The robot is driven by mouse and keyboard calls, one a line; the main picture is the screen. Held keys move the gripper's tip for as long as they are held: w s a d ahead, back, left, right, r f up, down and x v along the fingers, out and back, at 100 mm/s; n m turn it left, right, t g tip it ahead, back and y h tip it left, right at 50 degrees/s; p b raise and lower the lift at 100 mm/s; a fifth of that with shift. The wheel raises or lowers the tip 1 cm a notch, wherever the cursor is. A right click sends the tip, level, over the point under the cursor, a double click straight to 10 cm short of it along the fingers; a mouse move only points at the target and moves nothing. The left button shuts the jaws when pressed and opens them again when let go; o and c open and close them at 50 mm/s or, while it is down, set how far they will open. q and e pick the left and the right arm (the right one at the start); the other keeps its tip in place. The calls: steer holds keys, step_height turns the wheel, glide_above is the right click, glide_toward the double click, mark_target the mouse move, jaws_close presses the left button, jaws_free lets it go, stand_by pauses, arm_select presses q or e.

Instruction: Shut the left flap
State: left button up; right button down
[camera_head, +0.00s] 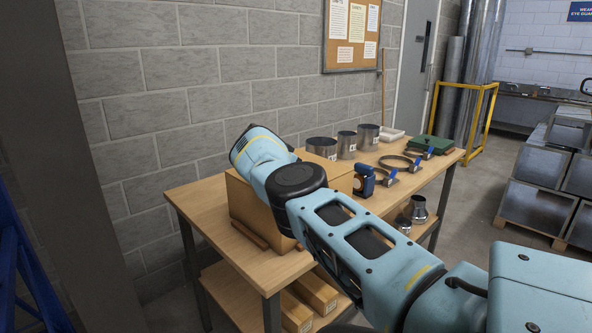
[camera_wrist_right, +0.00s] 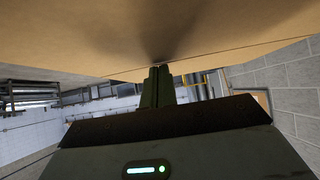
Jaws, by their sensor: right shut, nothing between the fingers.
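A cardboard box (camera_head: 248,208) stands on the wooden table, largely behind my right arm in the head view. I cannot make out its left flap separately there, as the arm covers most of the top. In the right wrist view a broad tan cardboard surface (camera_wrist_right: 80,35) fills the upper part, with a thin edge line across it. My right gripper (camera_wrist_right: 160,68) is shut and empty, with its fingertips at or very close to this cardboard. Whether they touch it I cannot tell. In the head view the right gripper is hidden behind its own arm. My left gripper is not in view.
The wooden table (camera_head: 199,199) stands along a grey block wall. Metal duct pieces (camera_head: 346,144), ring clamps (camera_head: 400,163), a blue tool (camera_head: 364,181) and a green case (camera_head: 429,145) lie right of the box. A brown strip (camera_head: 250,235) lies at the box's foot.

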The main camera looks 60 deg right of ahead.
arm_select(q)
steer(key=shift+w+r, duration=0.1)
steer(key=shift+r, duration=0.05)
arm_select(e)
steer(key=shift+a, duration=0.15)
